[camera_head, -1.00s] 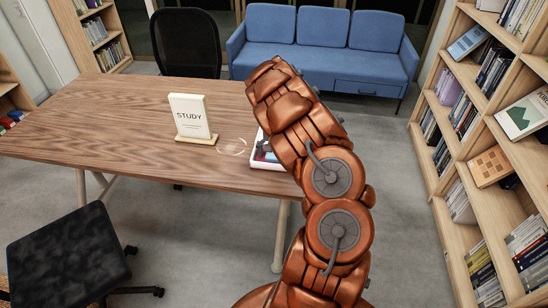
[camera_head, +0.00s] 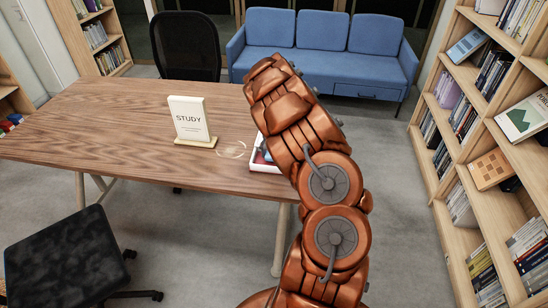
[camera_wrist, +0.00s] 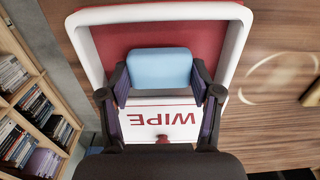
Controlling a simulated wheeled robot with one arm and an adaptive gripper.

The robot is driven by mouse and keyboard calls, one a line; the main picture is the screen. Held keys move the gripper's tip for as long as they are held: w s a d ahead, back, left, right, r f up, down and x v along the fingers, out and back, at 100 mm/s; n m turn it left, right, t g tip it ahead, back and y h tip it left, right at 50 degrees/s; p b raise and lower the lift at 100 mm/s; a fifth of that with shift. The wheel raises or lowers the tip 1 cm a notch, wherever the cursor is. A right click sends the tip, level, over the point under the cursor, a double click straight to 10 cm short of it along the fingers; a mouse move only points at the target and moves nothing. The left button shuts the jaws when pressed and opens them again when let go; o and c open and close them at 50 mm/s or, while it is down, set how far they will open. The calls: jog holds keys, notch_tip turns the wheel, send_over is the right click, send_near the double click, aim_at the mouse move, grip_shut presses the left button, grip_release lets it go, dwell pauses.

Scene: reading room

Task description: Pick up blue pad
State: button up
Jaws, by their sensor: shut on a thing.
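The blue pad (camera_wrist: 160,66) is a light blue rounded block in the wrist view, between the two fingertips of my gripper (camera_wrist: 160,84). The fingers are shut on it from both sides. Behind it is a tray with a red floor and a white rim (camera_wrist: 83,52). A white card marked "WIPE" (camera_wrist: 160,117) shows below the pad. I cannot tell whether the pad touches the tray floor. In the head view the tray's white edge (camera_head: 264,168) shows on the table, and my arm hides the gripper and the pad.
The wooden table (camera_head: 110,125) carries a "STUDY" sign (camera_head: 188,119) left of the tray, with a pale ring mark (camera_head: 231,150) between them. A bookshelf (camera_head: 450,130) stands at the right. A dark chair (camera_head: 65,250) is at the front left, and a blue sofa (camera_head: 320,62) behind.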

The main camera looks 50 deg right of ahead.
jog(key=shift+a+r+b, duration=0.1)
jog(key=shift+r+b, duration=0.25)
jog(key=shift+r, duration=0.55)
jog(key=s+a+b, duration=0.1)
jog(key=s+a, duration=0.2)
jog(key=s, duration=0.1)
jog(key=s+a+r+b, duration=0.1)
jog(key=s+a, duration=0.1)
jog(key=s, duration=0.3)
jog(key=s+a+b, duration=0.1)
jog(key=s+a, duration=0.2)
jog(key=s, duration=0.1)
jog(key=shift+s+a+r+b, duration=0.2)
jog(key=shift+a+r+b, duration=0.05)
jog(key=shift+a+b, duration=0.1)
